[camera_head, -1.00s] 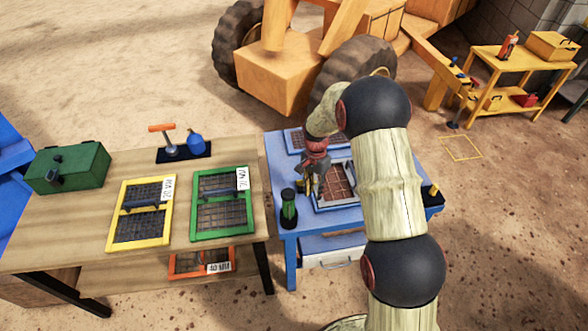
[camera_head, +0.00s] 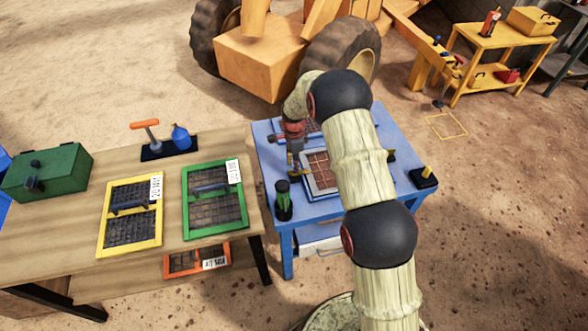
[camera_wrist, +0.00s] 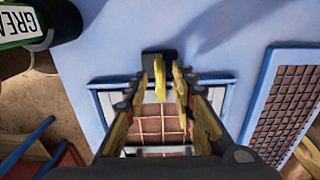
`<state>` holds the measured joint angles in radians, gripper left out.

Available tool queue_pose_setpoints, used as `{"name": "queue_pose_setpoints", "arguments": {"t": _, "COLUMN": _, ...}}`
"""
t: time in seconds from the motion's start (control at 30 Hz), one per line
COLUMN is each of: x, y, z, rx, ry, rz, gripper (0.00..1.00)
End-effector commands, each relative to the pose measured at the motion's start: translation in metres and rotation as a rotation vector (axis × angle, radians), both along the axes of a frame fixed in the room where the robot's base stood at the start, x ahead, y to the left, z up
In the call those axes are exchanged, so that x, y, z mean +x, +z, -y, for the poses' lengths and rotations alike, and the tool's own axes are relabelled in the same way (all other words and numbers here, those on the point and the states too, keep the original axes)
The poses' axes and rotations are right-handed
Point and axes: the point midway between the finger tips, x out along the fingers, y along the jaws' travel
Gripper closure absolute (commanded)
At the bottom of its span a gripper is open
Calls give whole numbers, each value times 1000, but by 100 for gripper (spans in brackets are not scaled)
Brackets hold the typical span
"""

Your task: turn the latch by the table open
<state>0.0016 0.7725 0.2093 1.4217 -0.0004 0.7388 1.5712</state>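The latch is a yellow handle (camera_wrist: 160,78) on a black base (camera_wrist: 157,57), at the edge of a framed screen panel (camera_wrist: 160,124) in the wrist view. My gripper (camera_wrist: 161,77) has its two fingers apart, one on each side of the handle. Gaps show between handle and fingers, so contact cannot be told. In the head view my gripper (camera_head: 296,170) points down at the left edge of the screen panel (camera_head: 320,172) on the blue table (camera_head: 335,209). There the latch is hard to tell from the fingers.
A dark bottle with a green label (camera_head: 283,200) stands close to my gripper on the blue table. Another blue-framed screen (camera_wrist: 287,105) lies beside the panel. A black block with a yellow handle (camera_head: 424,177) is at the right edge. A wooden table (camera_head: 80,244) stands left.

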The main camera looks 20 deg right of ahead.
Motion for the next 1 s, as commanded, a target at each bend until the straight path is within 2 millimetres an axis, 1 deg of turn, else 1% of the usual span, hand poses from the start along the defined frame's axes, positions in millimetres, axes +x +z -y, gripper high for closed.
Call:
{"name": "queue_pose_setpoints", "arguments": {"t": 0.03, "x": 0, "y": -9, "z": 0, "rx": 0, "ry": 0, "rz": -2, "gripper": 74}}
{"name": "queue_pose_setpoints", "arguments": {"t": 0.2, "x": 0, "y": -24, "z": 0, "rx": 0, "ry": 1, "rz": 1, "gripper": 74}}
{"name": "queue_pose_setpoints", "arguments": {"t": 0.33, "x": 0, "y": -29, "z": 0, "rx": 0, "ry": 1, "rz": 0, "gripper": 74}}
{"name": "queue_pose_setpoints", "arguments": {"t": 0.57, "x": 0, "y": -29, "z": 0, "rx": 0, "ry": 1, "rz": 1, "gripper": 74}}
{"name": "queue_pose_setpoints", "arguments": {"t": 1.0, "x": 0, "y": -29, "z": 0, "rx": 0, "ry": 2, "rz": 1, "gripper": 99}}
